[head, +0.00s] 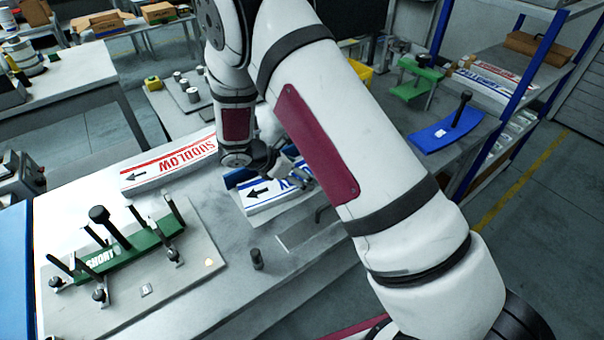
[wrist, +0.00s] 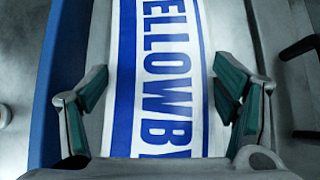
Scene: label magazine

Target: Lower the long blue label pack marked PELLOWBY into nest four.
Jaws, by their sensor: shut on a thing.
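The PELLOWBY pack (wrist: 160,60) is white with blue lettering and blue edge stripes. It fills the middle of the wrist view, its first letter out of sight. In the head view its arrow-marked end (head: 262,196) shows at the bench's right part, the rest hidden by my arm. My gripper (wrist: 160,82) is shut on the pack, with one green-padded finger on each side of it. In the head view my gripper (head: 280,168) is partly hidden.
A green block (head: 135,248) among upright black posts sits on a plate at the front left. A short dark peg (head: 257,259) stands on the bench. A blue curved piece (head: 440,138) lies right of my arm.

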